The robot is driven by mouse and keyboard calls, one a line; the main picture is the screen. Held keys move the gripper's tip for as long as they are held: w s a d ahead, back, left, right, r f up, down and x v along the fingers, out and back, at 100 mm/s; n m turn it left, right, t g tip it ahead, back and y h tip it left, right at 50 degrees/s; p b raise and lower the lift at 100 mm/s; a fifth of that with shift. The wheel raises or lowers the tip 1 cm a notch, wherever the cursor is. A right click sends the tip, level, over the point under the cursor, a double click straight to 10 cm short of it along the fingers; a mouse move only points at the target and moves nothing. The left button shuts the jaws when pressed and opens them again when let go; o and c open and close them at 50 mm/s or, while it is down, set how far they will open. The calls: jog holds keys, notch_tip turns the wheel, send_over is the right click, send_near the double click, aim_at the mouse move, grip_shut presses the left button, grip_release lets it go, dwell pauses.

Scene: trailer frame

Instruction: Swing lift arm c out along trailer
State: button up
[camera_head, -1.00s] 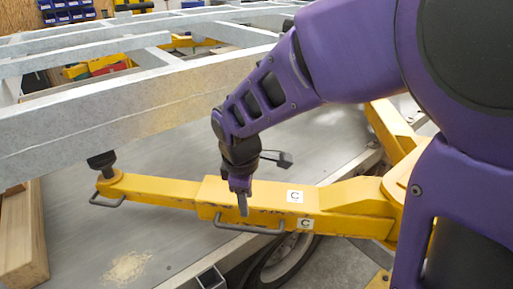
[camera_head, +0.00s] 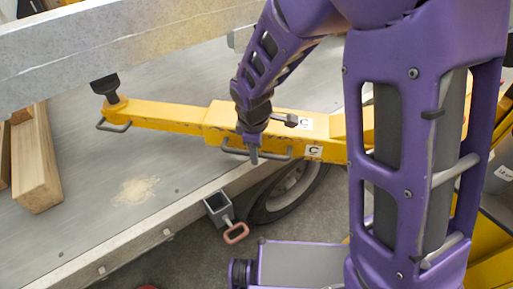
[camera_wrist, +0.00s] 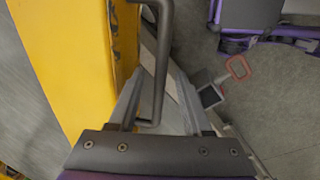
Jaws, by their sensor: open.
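Lift arm c (camera_head: 185,117) is a yellow beam with white "C" labels. It lies across the picture in the head view, above the grey trailer deck (camera_head: 90,180), with a black pad at its left end under the frame rail. A dark bar handle (camera_head: 276,157) runs along its near side; a second handle (camera_head: 112,127) is near its left end. My gripper (camera_head: 254,155) points down at the near-side handle. In the wrist view my gripper (camera_wrist: 157,85) is open, with the handle (camera_wrist: 160,50) between its fingers and the yellow beam (camera_wrist: 80,60) to the left.
A galvanised frame rail (camera_head: 120,40) crosses above the deck. Wooden beams (camera_head: 38,170) lie at the left. Below the arm are a wheel (camera_head: 288,190) and a square tube socket with a red-handled pin (camera_head: 236,233). My own arm hides much of the right side.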

grip_shut()
dwell(1.3)
